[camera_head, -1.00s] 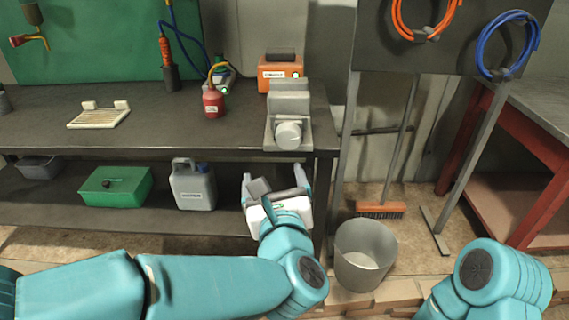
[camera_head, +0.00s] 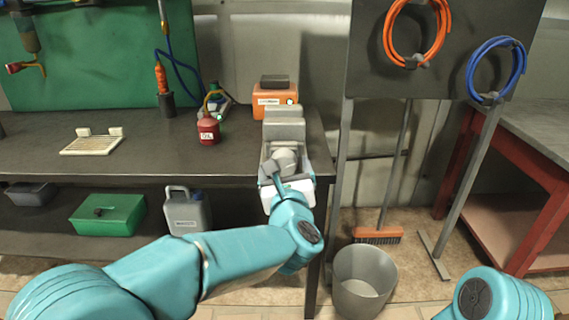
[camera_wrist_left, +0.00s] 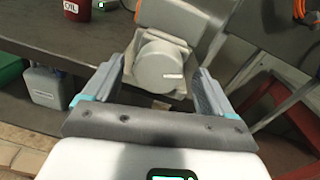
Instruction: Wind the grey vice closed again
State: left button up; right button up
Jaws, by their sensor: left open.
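The grey vice (camera_head: 284,130) stands at the right front edge of the workbench. Its round grey front knob (camera_head: 285,161) faces me, and in the left wrist view the knob (camera_wrist_left: 160,68) shows a small white mark. My left gripper (camera_head: 287,172) is open in front of the vice. In the left wrist view its fingers (camera_wrist_left: 160,76) lie left and right of the knob, with a gap visible on each side. The gripper partly hides the lower front of the vice in the head view. My right gripper is out of view.
The dark workbench (camera_head: 140,153) holds a red oil can (camera_head: 208,129) and an orange box (camera_head: 274,98) near the vice. A grey bucket (camera_head: 362,282) stands on the floor right of the bench. A panel with hoses (camera_head: 435,60) rises at the right.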

pick_arm(q)
jog(key=shift+w+a, duration=0.1)
jog(key=shift+w, duration=0.7)
jog(key=c, duration=1)
jog(key=shift+c, duration=0.2)
